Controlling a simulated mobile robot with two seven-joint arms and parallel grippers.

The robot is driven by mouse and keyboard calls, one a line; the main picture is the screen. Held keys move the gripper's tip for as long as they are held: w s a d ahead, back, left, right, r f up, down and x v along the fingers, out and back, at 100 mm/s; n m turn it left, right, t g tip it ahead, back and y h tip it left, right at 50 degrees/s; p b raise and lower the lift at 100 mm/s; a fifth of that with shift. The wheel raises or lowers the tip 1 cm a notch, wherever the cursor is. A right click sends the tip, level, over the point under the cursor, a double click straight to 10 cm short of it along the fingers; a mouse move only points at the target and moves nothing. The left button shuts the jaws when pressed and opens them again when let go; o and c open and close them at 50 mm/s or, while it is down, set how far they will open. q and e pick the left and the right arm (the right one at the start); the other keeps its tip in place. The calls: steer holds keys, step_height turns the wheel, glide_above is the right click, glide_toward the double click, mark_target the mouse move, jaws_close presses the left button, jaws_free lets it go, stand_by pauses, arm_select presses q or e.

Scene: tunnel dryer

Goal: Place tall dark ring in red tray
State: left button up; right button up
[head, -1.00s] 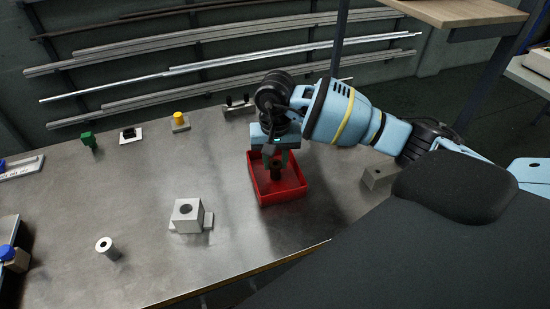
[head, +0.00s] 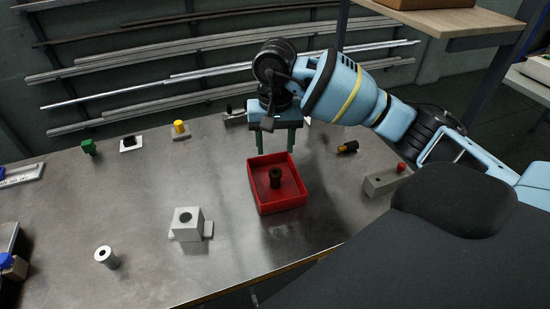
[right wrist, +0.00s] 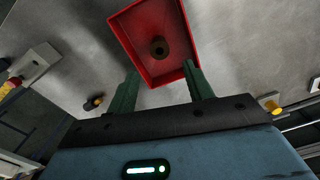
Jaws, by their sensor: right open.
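The tall dark ring (head: 275,177) stands upright inside the red tray (head: 282,207), near the middle of its floor. In the right wrist view the ring (right wrist: 158,47) shows its round top with a hole, inside the red tray (right wrist: 133,47). My right gripper (head: 275,153) is open and empty, raised above the back edge of the tray and clear of the ring. Its two green fingers are wide apart in the right wrist view (right wrist: 160,80). My left gripper is not in view.
A grey block with a hole (head: 187,224) and a light grey ring (head: 106,257) stand left of the tray. Green (head: 88,147) and yellow (head: 180,128) pieces stand behind. A dark and yellow piece (head: 348,147) lies to the right, near a grey block with a red knob (head: 385,181).

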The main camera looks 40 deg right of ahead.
steer(key=shift+r, duration=2)
